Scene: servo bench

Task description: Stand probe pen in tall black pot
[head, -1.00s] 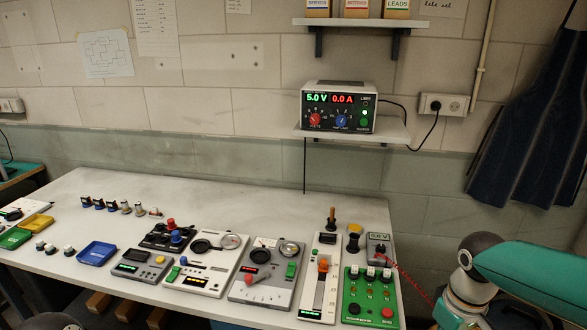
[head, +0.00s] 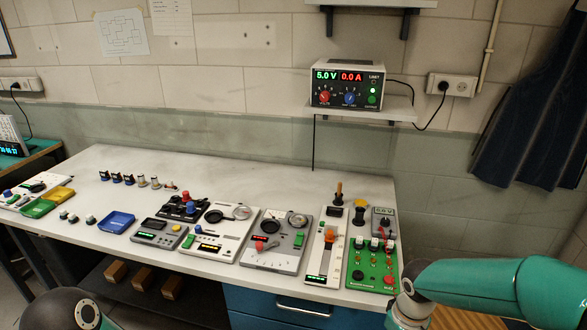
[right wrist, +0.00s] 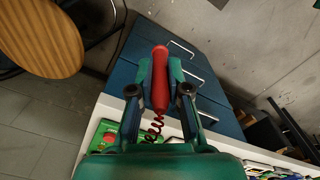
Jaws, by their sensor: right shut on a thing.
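The red probe pen (right wrist: 160,88) is between the two fingers of my right gripper (right wrist: 161,78) in the right wrist view. The gripper is shut on it. A coiled red cord (right wrist: 153,131) runs from the pen's lower end toward the bench. In the head view the pen and the right gripper do not show; only part of my right arm is at the lower right. My left gripper is out of view; only part of my left arm shows at the lower left.
On the white bench (head: 270,187), a green board (head: 371,268) and a grey meter (head: 383,222) stand at the right end. Several control panels and a blue tray (head: 116,222) stretch leftward. The bench's back strip is mostly clear. A wooden stool top (right wrist: 40,38) stands nearby.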

